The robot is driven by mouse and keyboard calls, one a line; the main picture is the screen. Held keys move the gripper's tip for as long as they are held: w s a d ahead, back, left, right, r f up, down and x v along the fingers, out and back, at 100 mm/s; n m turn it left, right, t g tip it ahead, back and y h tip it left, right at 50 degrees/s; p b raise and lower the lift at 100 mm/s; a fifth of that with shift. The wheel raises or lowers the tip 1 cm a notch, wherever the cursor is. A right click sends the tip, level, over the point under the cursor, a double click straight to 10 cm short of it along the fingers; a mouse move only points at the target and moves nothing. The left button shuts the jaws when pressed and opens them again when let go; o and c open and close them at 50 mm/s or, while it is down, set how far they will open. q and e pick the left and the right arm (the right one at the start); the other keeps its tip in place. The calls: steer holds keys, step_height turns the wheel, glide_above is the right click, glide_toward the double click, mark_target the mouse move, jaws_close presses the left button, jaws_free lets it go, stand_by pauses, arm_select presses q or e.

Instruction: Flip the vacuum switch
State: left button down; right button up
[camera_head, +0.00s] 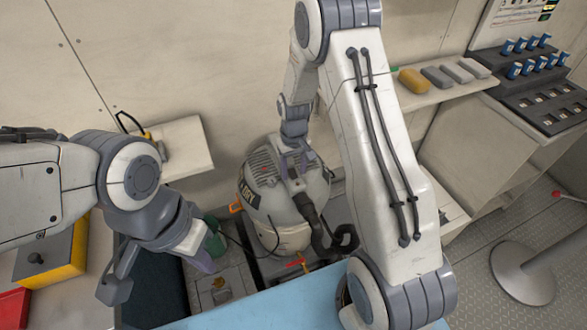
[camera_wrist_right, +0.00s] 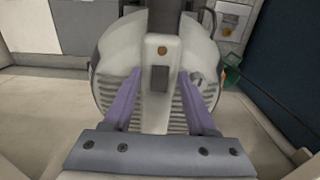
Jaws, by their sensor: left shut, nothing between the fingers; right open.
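The vacuum (camera_head: 276,225) is a round grey and off-white drum standing on the floor below my right arm in the head view. Its ribbed top also fills the middle of the right wrist view (camera_wrist_right: 105,92). A dark rectangular switch (camera_wrist_right: 159,79) sits on the raised centre strip, below a small orange-brown round spot (camera_wrist_right: 162,50). My right gripper (camera_wrist_right: 160,92) is open, its purple fingers on either side of the strip and switch; contact cannot be told. In the head view my right gripper (camera_head: 295,163) is over the vacuum's top. My left gripper (camera_head: 203,262) is shut and empty, left of the vacuum.
A black hose (camera_head: 325,237) comes off the vacuum's front. A light blue surface (camera_head: 290,303) lies in front. A shelf (camera_head: 440,92) with a yellow sponge (camera_head: 413,80) and grey blocks is at the right. A yellow and grey box (camera_head: 50,252) is at the left.

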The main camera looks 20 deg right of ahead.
jaws_close()
steer(key=shift+w+r+g+p, duration=0.2)
steer(key=shift+g+p, duration=0.1)
steer(key=shift+p, duration=0.3)
steer(key=shift+w+g+p, duration=0.25)
steer(key=shift+g+p, duration=0.35)
steer(key=shift+g, duration=0.1)
steer(key=shift+w+f+g, duration=0.2)
steer(key=shift+g, duration=0.6)
steer(key=shift+w+g, duration=0.15)
steer(key=shift+g, duration=0.55)
jaws_free()
